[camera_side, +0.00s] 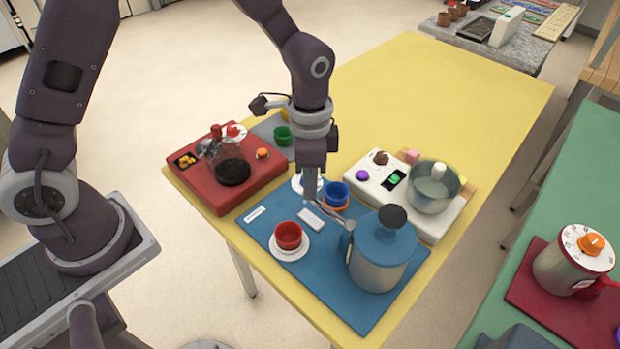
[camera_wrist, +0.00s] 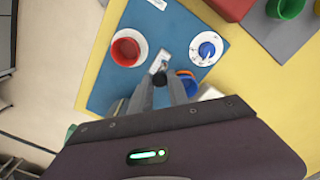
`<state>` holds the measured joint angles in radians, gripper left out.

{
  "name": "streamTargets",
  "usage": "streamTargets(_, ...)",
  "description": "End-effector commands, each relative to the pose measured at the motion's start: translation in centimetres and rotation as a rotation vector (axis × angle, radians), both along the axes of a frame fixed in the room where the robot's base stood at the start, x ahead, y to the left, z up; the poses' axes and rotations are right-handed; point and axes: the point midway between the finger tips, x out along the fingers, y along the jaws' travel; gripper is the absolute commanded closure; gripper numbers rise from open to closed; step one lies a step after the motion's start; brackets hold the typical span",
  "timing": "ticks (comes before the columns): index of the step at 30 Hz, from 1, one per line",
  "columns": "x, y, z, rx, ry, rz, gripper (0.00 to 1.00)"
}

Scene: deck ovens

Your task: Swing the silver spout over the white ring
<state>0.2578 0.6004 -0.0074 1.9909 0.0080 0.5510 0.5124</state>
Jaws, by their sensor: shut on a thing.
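The silver spout (camera_side: 333,223) reaches out from the blue-lidded metal urn (camera_side: 378,262) on the blue board. My gripper (camera_side: 311,198) is shut on the spout; the fingers (camera_wrist: 161,88) hide much of it, and a dark tip shows between them in the wrist view. The spout's end lies between the two cups, near a small pale plate (camera_wrist: 160,60). The white ring (camera_side: 290,257) is around the base of a red cup (camera_side: 288,235), to the left of my gripper. A blue cup (camera_side: 337,194) with an orange ring (camera_wrist: 185,73) stands on the other side.
A dial with a blue knob (camera_wrist: 207,49) is behind my gripper on the board. A red machine (camera_side: 230,180) stands left and a white mixer base (camera_side: 395,180) with a metal bowl right. The yellow table's far part (camera_side: 440,90) is clear.

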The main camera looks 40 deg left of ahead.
Motion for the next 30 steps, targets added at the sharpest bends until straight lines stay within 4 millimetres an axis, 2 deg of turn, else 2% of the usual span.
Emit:
streamTargets(17,-0.3,0.0,0.1,-0.001,-0.002,0.036,1.0)
streamTargets(30,-3.4,-0.6,0.1,-0.001,-0.003,0.341,1.0)
